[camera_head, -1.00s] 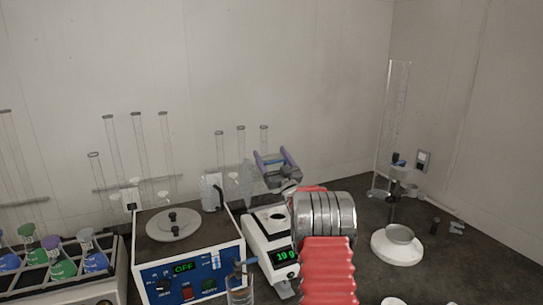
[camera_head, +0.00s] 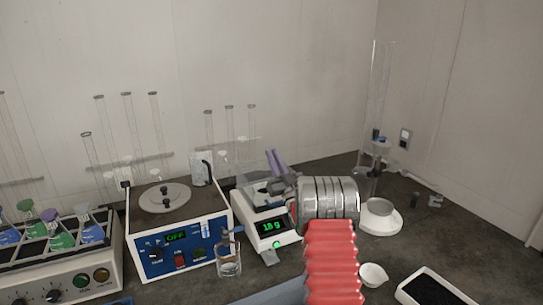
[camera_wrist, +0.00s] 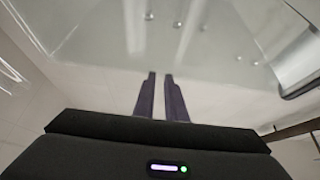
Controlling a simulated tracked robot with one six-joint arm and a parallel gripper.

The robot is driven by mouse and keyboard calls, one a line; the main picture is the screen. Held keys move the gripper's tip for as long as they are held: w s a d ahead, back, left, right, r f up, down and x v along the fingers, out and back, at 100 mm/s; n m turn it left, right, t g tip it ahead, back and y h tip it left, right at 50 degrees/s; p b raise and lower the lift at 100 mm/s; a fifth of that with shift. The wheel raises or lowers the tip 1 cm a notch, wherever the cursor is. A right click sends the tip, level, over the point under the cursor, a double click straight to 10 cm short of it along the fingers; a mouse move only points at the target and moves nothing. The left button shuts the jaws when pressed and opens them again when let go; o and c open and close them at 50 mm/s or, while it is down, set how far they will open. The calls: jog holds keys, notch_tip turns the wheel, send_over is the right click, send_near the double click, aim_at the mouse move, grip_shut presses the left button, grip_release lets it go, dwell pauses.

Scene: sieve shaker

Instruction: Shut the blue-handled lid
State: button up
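I cannot clearly make out a blue-handled lid. My gripper (camera_head: 273,160) has purple fingers and is raised above the back of the white balance (camera_head: 266,228). In the wrist view its fingers (camera_wrist: 160,74) are close together, with a thin gap and nothing visible between them. A pale glossy surface (camera_wrist: 210,75) with shiny dots lies beyond the fingertips.
The blue-fronted device (camera_head: 182,250) with a round grey plate (camera_head: 165,197) stands left of the balance. A flask rack (camera_head: 60,275) is far left. Clear tubes stand behind. A white round base (camera_head: 381,220), a small bowl (camera_head: 373,275) and a dark-filled tray (camera_head: 432,289) are on the right.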

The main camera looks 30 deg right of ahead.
jog(key=o, duration=0.4)
jog(key=shift+w+a, duration=0.15)
jog(key=shift+a, duration=0.1)
jog(key=o, duration=1.5)
jog(key=shift+c, duration=0.2)
jog(key=v, duration=1.4)
jog(key=shift+d, duration=0.15)
